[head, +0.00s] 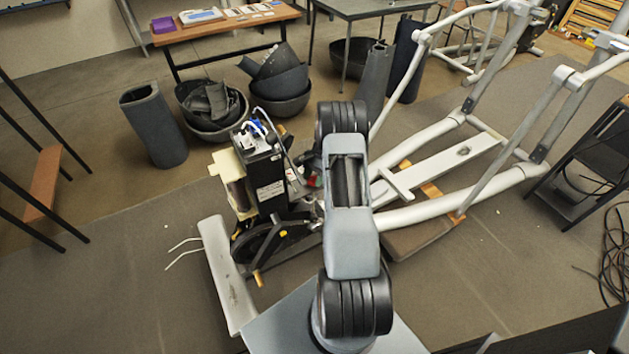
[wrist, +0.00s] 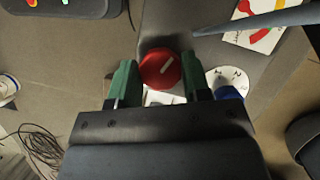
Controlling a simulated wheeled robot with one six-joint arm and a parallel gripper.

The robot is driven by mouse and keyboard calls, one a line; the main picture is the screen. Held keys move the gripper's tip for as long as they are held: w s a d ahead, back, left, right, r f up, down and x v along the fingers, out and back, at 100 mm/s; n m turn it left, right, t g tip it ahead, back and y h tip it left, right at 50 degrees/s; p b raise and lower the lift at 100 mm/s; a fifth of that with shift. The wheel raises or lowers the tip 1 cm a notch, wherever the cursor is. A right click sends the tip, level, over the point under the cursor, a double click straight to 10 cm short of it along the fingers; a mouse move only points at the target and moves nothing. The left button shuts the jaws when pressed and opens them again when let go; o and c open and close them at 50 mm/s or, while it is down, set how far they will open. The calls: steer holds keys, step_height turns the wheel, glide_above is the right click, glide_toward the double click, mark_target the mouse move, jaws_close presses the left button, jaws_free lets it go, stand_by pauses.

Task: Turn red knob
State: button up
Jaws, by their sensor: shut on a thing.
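In the wrist view, the red knob (wrist: 160,69) is round with a white line slanting across its face. My gripper (wrist: 160,78) has its two green fingers on either side of the knob, shut on it. In the head view, my arm crosses the middle of the picture and hides most of the gripper. A small red spot (head: 311,179) shows just left of my arm, probably the knob; its details are too small to tell.
A black box with cables (head: 264,175) stands on the stripped elliptical frame (head: 440,207). Dark plastic shells (head: 280,85) lie on the floor behind. A wooden table (head: 225,30) stands at the back. A black cart (head: 590,165) is at the right.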

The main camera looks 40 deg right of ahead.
steer(key=shift+n+g+h+b, duration=0.3)
steer(key=shift+n+g+b, duration=0.55)
steer(key=shift+n, duration=1.35)
steer(key=o, duration=0.9)
steer(key=v, duration=1.3)
steer(key=shift+r, duration=0.35)
steer(key=shift+w, duration=0.1)
